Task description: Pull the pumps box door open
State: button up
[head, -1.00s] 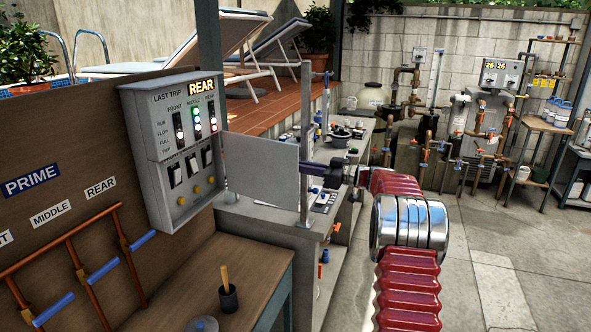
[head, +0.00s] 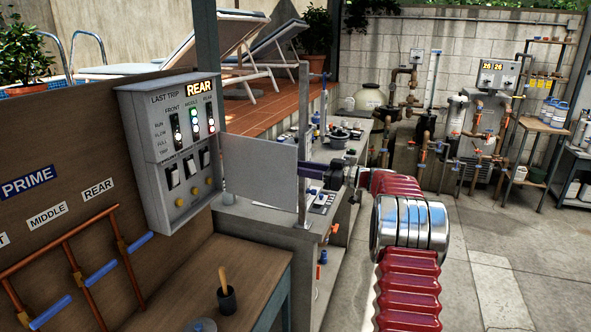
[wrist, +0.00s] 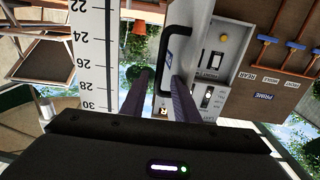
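The grey pumps box (head: 178,150) is on the brown panel at the left in the head view, with lit lamps and switches on its front. Its flat grey door (head: 260,168) stands swung out to the right of the box, and the switches show uncovered. In the wrist view the door (wrist: 196,22) carries a black bar handle (wrist: 159,60). My gripper (head: 307,169) is at the door's outer right edge. In the wrist view my gripper (wrist: 161,80) is open, with one dark purple finger on each side of the handle. I see no clear contact with it.
A thin upright post (head: 304,145) stands close beside my gripper. A grey counter (head: 260,215) runs behind the door. Open paved floor (head: 500,265) lies to the right.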

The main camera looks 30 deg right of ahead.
jog(key=v, duration=1.3)
jog(key=shift+w+f, duration=0.1)
